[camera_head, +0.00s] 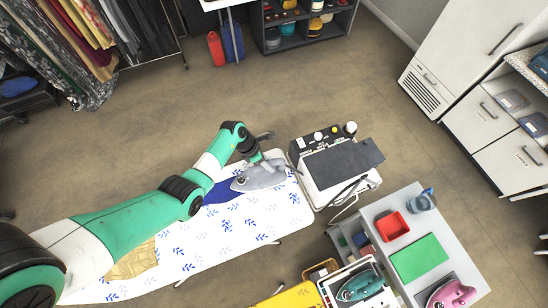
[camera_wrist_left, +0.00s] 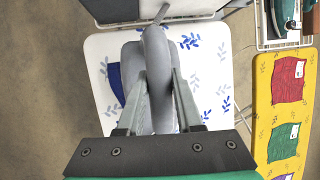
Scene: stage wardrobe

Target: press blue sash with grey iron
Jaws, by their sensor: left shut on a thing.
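The grey iron (camera_head: 259,178) is on the right end of the white ironing board (camera_head: 228,236), which has a blue leaf print. My left gripper (camera_head: 257,160) is shut on the iron's handle from above; in the left wrist view the grey handle (camera_wrist_left: 157,75) runs between the two fingers (camera_wrist_left: 158,98). The blue sash (camera_head: 219,191) lies on the board, its visible part to the left of the iron. A blue edge of it (camera_wrist_left: 116,83) also shows left of the iron in the left wrist view. The iron hides the rest of the sash. My right gripper is not in view.
A steam station (camera_head: 335,165) stands at the board's right end. A tan cloth (camera_head: 134,262) lies on the board's left part. A side table (camera_head: 438,286) holds a red tray (camera_head: 391,226), a green mat (camera_head: 419,258) and a pink iron (camera_head: 452,296). A green iron (camera_head: 359,286) stands nearby.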

